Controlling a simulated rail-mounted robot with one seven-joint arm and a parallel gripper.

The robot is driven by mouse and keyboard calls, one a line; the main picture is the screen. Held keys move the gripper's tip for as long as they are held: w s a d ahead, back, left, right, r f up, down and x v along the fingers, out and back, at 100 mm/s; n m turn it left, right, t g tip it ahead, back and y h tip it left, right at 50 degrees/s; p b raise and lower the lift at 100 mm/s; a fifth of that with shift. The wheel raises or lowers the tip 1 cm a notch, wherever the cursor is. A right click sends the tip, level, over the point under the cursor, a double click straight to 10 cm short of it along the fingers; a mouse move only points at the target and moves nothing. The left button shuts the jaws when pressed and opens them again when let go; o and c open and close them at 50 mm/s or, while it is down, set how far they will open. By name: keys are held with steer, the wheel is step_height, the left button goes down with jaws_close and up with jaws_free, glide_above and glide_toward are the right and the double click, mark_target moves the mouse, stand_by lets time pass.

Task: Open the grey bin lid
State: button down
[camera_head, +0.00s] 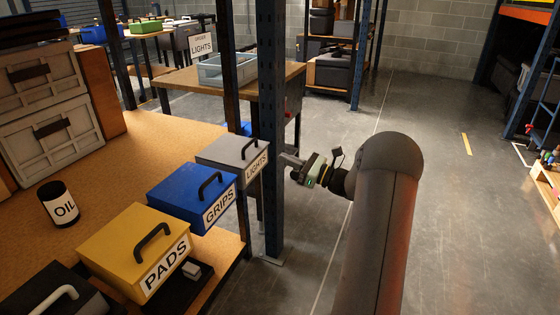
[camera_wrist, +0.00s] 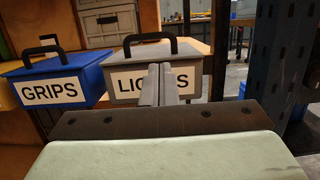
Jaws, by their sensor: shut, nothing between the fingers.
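The grey bin (camera_head: 234,152) labelled LIGHTS stands on the wooden bench, its lid down with a dark arched handle on top. It also shows in the wrist view (camera_wrist: 193,87), its handle (camera_wrist: 150,38) above the label. My gripper (camera_head: 290,159) is just right of the bin, in front of its label side, with the fingers together and empty. In the wrist view the shut fingers (camera_wrist: 158,78) cover the middle of the label, below the handle. I cannot tell whether the fingertips touch the bin front.
A blue GRIPS bin (camera_head: 180,190) and a yellow PADS bin (camera_head: 125,240) stand in line nearer on the bench. A dark blue upright post (camera_head: 271,120) rises close beside the grey bin and my gripper. An OIL can (camera_head: 58,204) stands further left. Floor to the right is open.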

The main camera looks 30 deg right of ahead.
mark_target(263, 149)
steer(key=b+x, duration=0.1)
steer(key=x, duration=0.7)
steer(key=shift+w+a, duration=0.2)
steer(key=shift+a, duration=0.05)
